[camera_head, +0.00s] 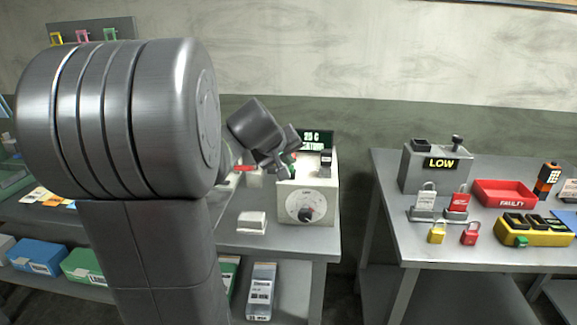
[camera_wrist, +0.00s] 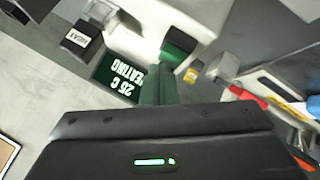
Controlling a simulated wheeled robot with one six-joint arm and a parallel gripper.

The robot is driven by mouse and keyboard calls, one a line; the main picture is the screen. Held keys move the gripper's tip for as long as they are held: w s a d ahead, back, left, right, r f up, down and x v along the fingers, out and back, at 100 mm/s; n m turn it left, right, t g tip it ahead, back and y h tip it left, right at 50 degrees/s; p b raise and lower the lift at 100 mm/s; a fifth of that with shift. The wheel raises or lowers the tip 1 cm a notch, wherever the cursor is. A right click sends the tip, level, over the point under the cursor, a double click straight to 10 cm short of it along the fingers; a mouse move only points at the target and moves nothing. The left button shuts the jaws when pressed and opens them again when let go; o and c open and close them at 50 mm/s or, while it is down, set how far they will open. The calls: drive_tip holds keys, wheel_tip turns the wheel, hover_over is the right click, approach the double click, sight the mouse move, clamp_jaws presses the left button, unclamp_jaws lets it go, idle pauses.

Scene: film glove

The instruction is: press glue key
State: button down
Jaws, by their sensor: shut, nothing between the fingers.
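A cream box with a dial (camera_head: 305,208) stands on the left bench under a sign reading 25 C HEATING (camera_head: 315,140); the sign shows upside down in the wrist view (camera_wrist: 121,77). A dark block with a small label (camera_head: 326,162) stands at the box's right side and also shows in the wrist view (camera_wrist: 78,40). A green and black key-like block (camera_wrist: 179,46) lies just beyond my fingertips; I cannot read a glue label on it. My gripper (camera_head: 287,165) is shut and empty over the box's left part. Its dark green fingers (camera_wrist: 158,82) point toward the green block; contact is unclear.
A red-handled tool (camera_wrist: 248,95) lies near my gripper. A small white block (camera_head: 252,222) sits on the bench left of the box. The right bench (camera_head: 400,243) holds a LOW display unit (camera_head: 437,170), a red tray (camera_head: 505,193) and padlocks. A gap separates the benches.

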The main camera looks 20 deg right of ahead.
drive_tip(key=shift+r, duration=0.45)
drive_tip(key=shift+r, duration=0.1)
wheel_tip(320, 180, up, 6)
drive_tip(key=p, duration=0.4)
drive_tip(key=shift+p, duration=0.4)
